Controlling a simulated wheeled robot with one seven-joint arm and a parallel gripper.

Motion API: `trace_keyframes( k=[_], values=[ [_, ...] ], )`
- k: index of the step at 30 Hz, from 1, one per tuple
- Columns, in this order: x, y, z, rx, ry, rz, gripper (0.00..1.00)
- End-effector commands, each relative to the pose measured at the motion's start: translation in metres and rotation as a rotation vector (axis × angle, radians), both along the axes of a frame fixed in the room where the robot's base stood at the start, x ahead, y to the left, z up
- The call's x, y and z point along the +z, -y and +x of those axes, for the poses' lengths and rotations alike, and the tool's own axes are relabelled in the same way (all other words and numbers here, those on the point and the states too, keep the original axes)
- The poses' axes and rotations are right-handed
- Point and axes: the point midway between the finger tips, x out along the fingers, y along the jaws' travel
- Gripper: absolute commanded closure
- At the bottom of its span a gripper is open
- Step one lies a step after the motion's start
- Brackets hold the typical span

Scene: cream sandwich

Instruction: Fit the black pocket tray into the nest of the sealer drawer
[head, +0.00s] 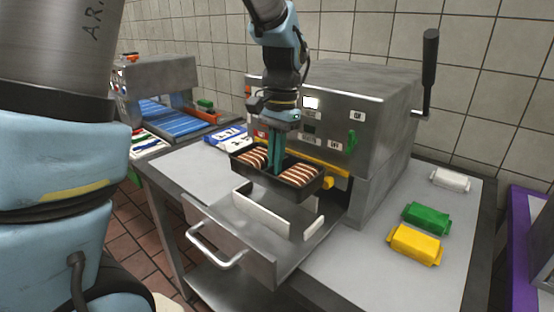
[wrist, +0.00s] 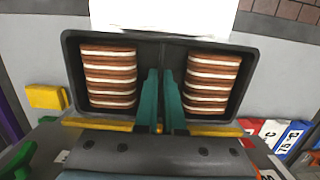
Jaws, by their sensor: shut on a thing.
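The black pocket tray (head: 296,184) holds two rows of brown-and-cream sandwich cookies, one in each pocket. My gripper (head: 277,168) is shut on the tray's middle divider and holds the tray in the air above the drawer. In the wrist view the tray (wrist: 68,75) fills the middle, with my gripper's teal fingers (wrist: 160,105) at the divider. The sealer drawer (head: 235,225) is pulled out, with its handle at the front left. Pale upright walls of the nest (head: 262,213) show inside it. The raised tray hides the back part of the drawer.
The steel sealer (head: 385,120) stands behind the drawer, with a black lever (head: 430,70) at its right. Yellow (head: 415,245), green (head: 427,218) and white (head: 450,180) wrapped packs lie on the table at right. A blue conveyor (head: 175,112) stands at left.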

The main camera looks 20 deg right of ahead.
Motion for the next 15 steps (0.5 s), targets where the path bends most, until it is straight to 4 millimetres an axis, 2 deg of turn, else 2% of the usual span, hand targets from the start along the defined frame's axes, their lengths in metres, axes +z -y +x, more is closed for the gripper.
trace_keyframes(
  k=[10, 15],
  values=[
    [0.002, -0.001, -0.001, 0.000, -0.001, 0.002, 1.00],
    [-0.013, -0.001, -0.001, 0.000, -0.001, 0.002, 1.00]
  ],
)
